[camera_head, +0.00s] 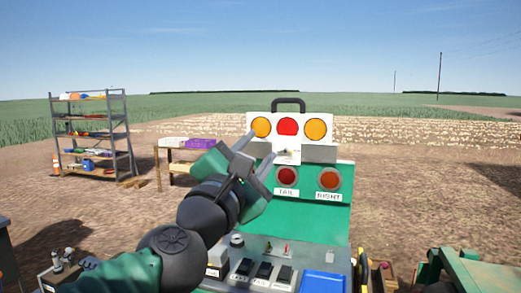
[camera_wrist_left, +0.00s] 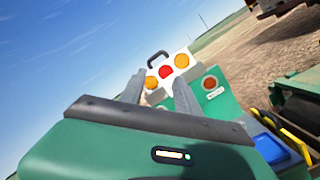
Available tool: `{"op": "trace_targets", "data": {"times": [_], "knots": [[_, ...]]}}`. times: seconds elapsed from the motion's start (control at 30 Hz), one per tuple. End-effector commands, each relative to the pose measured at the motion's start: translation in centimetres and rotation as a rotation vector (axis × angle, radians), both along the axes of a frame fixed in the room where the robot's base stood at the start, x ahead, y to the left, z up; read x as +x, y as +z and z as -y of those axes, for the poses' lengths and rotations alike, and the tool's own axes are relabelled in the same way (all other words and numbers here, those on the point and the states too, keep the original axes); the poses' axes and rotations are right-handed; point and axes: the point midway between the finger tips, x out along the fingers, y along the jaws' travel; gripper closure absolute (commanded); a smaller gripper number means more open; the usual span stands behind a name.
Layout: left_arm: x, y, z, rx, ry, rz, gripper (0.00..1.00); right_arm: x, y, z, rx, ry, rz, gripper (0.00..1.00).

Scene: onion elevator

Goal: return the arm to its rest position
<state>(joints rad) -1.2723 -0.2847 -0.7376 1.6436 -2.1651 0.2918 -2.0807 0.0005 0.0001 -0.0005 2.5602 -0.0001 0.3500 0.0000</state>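My left arm reaches in from the lower left in the head view. Its gripper (camera_head: 260,148) is raised in front of the green console (camera_head: 335,215), with its two fingers apart and nothing seen between them. In the left wrist view the fingers (camera_wrist_left: 158,84) also stand apart, pointing toward the light box. I cannot tell whether a fingertip touches the console. The gripper covers the console's left part. My right gripper is in neither view.
A white light box (camera_head: 288,152) with amber and red lamps stands on the console. Lamps labelled TAIL (camera_head: 286,176) and RIGHT (camera_head: 330,180) are below. A shelf (camera_head: 90,135) stands far left.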

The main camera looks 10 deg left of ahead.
Motion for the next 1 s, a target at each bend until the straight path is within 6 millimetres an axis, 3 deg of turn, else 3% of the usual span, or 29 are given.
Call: {"op": "trace_targets", "data": {"times": [0.4,0.5,0.57,0.67,0.7,0.77,0.8,0.87,1.0], "knots": [[0.1,-0.2,1.2,0.000,-0.002,-0.007,0.61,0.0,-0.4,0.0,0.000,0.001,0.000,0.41],[0.8,-2.7,0.7,-0.108,-0.006,-0.089,0.61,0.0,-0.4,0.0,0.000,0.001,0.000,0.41],[1.5,-6.0,-0.1,-0.263,-0.001,-0.198,0.61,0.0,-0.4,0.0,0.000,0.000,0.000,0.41],[2.7,-14.2,-2.2,-0.650,0.055,-0.432,0.61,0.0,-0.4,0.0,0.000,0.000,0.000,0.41],[2.8,-17.8,-3.3,-0.829,0.102,-0.521,0.61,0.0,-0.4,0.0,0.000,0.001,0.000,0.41],[2.5,-23.2,-4.9,-1.101,0.189,-0.632,0.61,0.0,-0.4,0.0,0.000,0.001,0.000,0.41],[2.1,-26.7,-6.1,-1.284,0.262,-0.688,0.61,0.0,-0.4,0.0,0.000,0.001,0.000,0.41],[1.0,-31.9,-7.8,-1.563,0.392,-0.744,0.61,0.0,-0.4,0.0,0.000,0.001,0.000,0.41],[-3.8,-43.4,-11.3,-2.227,0.780,-0.702,0.61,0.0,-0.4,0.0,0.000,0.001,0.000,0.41]]}}
